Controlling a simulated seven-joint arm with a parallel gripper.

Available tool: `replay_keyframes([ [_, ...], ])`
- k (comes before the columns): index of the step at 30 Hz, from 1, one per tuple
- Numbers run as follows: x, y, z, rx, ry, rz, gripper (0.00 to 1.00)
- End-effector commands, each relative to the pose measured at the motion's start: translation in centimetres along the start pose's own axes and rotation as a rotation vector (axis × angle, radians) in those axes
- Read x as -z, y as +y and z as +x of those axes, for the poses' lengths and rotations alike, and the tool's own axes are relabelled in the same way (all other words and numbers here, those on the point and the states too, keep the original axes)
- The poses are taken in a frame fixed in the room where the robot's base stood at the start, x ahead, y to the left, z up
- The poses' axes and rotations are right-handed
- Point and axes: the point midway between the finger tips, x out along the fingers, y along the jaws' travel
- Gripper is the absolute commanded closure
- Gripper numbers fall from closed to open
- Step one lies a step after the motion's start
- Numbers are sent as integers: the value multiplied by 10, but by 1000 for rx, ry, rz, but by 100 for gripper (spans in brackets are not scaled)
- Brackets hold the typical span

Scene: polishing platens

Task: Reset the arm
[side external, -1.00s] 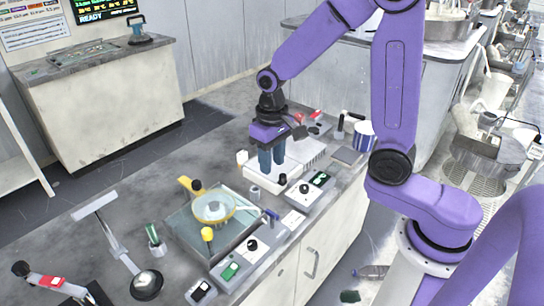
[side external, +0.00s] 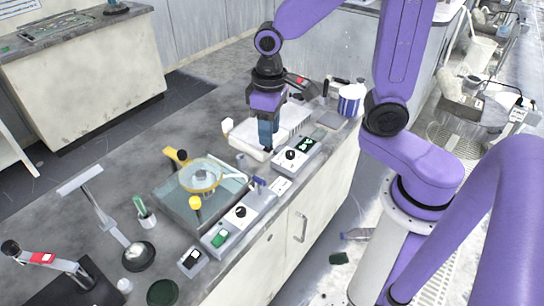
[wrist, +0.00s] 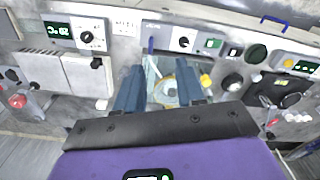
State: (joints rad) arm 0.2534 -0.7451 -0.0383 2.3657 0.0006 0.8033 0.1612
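My gripper (side external: 267,134) hangs from my purple arm above the grey bench, near the white tray-like unit and the control box with a green display. In the side view its fingers overlap, pointing down. In the wrist view my gripper (wrist: 160,88) shows two blue fingers spread apart with nothing held between them. Beyond the gap lies the polishing platen (wrist: 168,92) with yellow parts. In the side view the platen (side external: 201,176) sits in a glass-sided tray, left of and apart from my gripper. I cannot tell the exact height of the fingertips above the bench.
The control box (side external: 296,154) stands close to my gripper, and the white unit (side external: 240,142) is behind it.

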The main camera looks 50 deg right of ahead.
Motion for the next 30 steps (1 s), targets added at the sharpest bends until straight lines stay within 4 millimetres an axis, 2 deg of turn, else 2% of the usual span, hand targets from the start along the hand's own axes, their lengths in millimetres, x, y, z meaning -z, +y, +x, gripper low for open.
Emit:
replay_keyframes([
  [11,-57,-19,-12,5,9,-301,62],
  [24,-137,-31,-22,12,15,-642,62],
  [30,-161,-33,-24,14,17,-741,62],
])
